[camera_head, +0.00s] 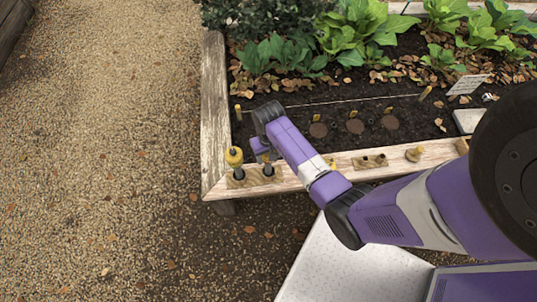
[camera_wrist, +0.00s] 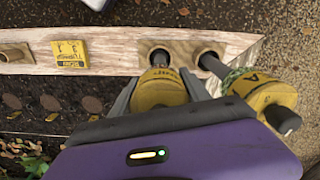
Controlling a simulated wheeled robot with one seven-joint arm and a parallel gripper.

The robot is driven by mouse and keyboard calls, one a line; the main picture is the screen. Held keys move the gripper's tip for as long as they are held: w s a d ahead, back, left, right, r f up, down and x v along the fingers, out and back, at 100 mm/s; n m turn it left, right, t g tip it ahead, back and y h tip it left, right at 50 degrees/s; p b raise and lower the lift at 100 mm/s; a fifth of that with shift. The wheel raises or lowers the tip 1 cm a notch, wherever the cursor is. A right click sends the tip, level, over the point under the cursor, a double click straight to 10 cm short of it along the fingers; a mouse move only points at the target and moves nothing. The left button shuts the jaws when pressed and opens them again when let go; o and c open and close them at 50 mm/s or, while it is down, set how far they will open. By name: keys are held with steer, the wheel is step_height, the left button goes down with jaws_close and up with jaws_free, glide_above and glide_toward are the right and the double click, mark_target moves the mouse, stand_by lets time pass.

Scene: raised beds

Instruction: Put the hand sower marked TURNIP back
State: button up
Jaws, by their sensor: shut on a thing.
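My gripper (camera_wrist: 160,80) is shut on a yellow hand sower (camera_wrist: 159,92), with one finger on each side of its body. Its dark lower end lines up with a hole in a wooden two-hole holder (camera_wrist: 181,46) on the bed's rim; I cannot tell how deep it sits. Its lettering is partly hidden, and I cannot read it as TURNIP. In the head view my gripper (camera_head: 262,149) is over the holder's right hole and mostly hides the sower. A second yellow sower (camera_head: 234,157) stands in the left hole; the wrist view shows it at right (camera_wrist: 258,90), with a green band.
A yellow printed plate (camera_wrist: 70,53) lies on the wooden rim (camera_head: 215,110) near the holder. More wooden holders (camera_head: 370,161) sit along the rim to the right. The bed holds leafy plants and round soil patches (camera_head: 355,126). The gravel path (camera_head: 110,160) at left is clear.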

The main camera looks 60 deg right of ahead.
steer(key=shift+f, duration=0.1)
steer(key=o, duration=1.4)
step_height(320, 180, up, 12)
steer(key=shift+r+p, duration=0.1)
steer(key=shift+p, duration=0.6)
steer(key=s+a+n+t+h, duration=0.1)
steer(key=s+a+n+t, duration=0.1)
steer(key=s+a+t, duration=0.35)
steer(key=s+a+n+t+h, duration=0.1)
steer(key=s+a+n+t, duration=0.15)
steer(key=a, duration=0.55)
steer(key=s+a+r+n+t, duration=0.1)
steer(key=s+r+t, duration=0.1)
steer(key=r, duration=0.6)
steer(key=s+a+r+n+t+y, duration=0.1)
steer(key=s+a+r+t, duration=0.1)
steer(key=s+r, duration=0.3)
steer(key=s+a+r+n+t+y, duration=0.1)
steer(key=s+a+r+t, duration=0.1)
steer(key=r, duration=1)
steer(key=shift+s+a+t, duration=0.1)
steer(key=shift+s+t, duration=0.4)
steer(key=shift+s, duration=0.25)
